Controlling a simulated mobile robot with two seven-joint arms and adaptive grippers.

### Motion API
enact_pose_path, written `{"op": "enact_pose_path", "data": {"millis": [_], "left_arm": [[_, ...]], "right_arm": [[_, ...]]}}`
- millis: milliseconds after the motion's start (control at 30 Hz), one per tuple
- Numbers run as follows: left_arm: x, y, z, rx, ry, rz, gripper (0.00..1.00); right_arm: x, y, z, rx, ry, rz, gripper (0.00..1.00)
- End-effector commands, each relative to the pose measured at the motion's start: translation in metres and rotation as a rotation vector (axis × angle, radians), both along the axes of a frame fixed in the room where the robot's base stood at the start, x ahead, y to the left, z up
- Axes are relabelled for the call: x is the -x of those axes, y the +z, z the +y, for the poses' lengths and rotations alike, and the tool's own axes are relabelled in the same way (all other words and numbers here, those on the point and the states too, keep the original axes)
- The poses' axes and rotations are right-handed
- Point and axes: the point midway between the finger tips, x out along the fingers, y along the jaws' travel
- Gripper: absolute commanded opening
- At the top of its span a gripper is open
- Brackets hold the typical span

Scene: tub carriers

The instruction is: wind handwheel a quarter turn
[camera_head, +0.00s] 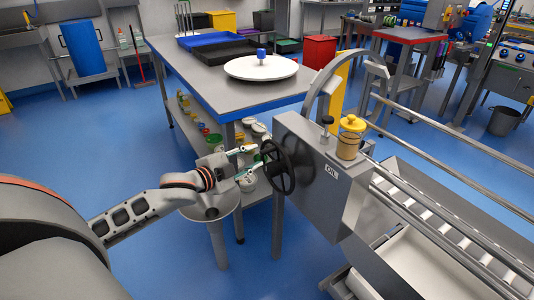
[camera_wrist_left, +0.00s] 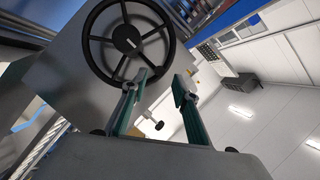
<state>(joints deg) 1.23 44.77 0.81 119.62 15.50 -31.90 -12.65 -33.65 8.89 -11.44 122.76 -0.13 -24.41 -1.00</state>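The handwheel (camera_head: 277,168) is black and spoked, on the left face of a grey machine box (camera_head: 312,180). In the left wrist view the handwheel (camera_wrist_left: 127,44) shows nearly whole, with its rim, spokes and hub. My left gripper (camera_head: 257,157) comes in from the left and points at the wheel's near side. In the left wrist view its two green-padded fingers (camera_wrist_left: 158,82) stand apart with nothing clearly between them. The left fingertip overlaps the lower rim in the picture; I cannot tell whether it touches. My right gripper is not in view.
A yellow-capped jar (camera_head: 350,138) and a black knob (camera_head: 326,122) stand on the machine box. Metal rails (camera_head: 440,225) run off to the right. A workbench (camera_head: 215,75) with a white round plate (camera_head: 260,70) stands behind. Blue floor is open at the left.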

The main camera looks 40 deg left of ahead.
Motion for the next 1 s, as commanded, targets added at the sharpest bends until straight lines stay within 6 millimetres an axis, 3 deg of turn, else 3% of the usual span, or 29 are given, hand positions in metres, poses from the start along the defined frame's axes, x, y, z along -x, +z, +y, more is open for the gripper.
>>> {"op": "enact_pose_path", "data": {"millis": [400,833,933,1000], "left_arm": [[-0.045,-0.013,-0.003,0.001,0.001,0.003,0.29],[-0.051,-0.012,-0.003,0.0,0.0,0.001,0.29],[-0.051,-0.012,-0.003,0.0,0.0,0.001,0.06],[-0.051,-0.012,-0.003,0.001,0.001,0.001,0.0]], "right_arm": [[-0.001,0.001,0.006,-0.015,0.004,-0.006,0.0],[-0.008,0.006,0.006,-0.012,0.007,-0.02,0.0],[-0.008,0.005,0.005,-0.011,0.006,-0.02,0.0],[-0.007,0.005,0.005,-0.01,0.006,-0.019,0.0]]}}
